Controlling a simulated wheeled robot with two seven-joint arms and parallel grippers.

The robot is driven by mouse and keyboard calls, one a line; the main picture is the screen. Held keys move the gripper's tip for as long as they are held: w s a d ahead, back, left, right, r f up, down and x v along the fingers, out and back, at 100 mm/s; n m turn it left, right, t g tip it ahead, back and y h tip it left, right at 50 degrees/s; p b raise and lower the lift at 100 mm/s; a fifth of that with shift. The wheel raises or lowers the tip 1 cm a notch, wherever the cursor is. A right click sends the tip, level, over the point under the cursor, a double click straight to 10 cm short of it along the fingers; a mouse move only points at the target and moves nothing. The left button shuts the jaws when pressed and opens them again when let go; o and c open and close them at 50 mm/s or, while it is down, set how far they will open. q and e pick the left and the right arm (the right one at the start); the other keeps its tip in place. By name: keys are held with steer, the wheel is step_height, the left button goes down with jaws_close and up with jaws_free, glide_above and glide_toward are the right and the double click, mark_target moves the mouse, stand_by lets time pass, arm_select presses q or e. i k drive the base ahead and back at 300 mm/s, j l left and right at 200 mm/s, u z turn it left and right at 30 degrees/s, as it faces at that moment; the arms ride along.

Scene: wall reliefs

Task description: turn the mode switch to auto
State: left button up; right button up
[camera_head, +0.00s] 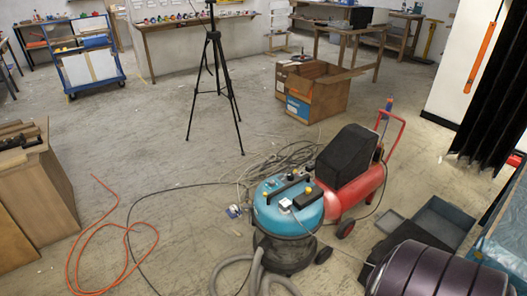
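A blue vacuum cleaner (290,212) with a rounded top stands upright on the floor, a little right of the middle. Its top carries a dark handle, a small light box and a dark block with a yellow knob, too small to read. I cannot tell which of these, if any, is the mode switch, and no "auto" label is legible. Neither of my grippers is in view.
A red compressor (364,190) with a black cover stands just behind the vacuum, beside tangled grey hoses. An orange cable (112,228) lies on the floor at left. A black tripod (215,85), an open cardboard box (318,92) and a dark ribbed drum (430,272) stand around.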

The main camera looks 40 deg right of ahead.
mark_target(291, 176)
steer(key=i+z, duration=0.3)
steer(key=i, duration=0.15)
steer(key=i+j+z, duration=0.1)
steer(key=i+z, duration=0.25)
steer(key=i+j+z, duration=0.3)
steer(key=i, duration=0.15)
steer(key=i+j+z, duration=0.2)
steer(key=i+z, duration=0.15)
steer(key=i, duration=0.1)
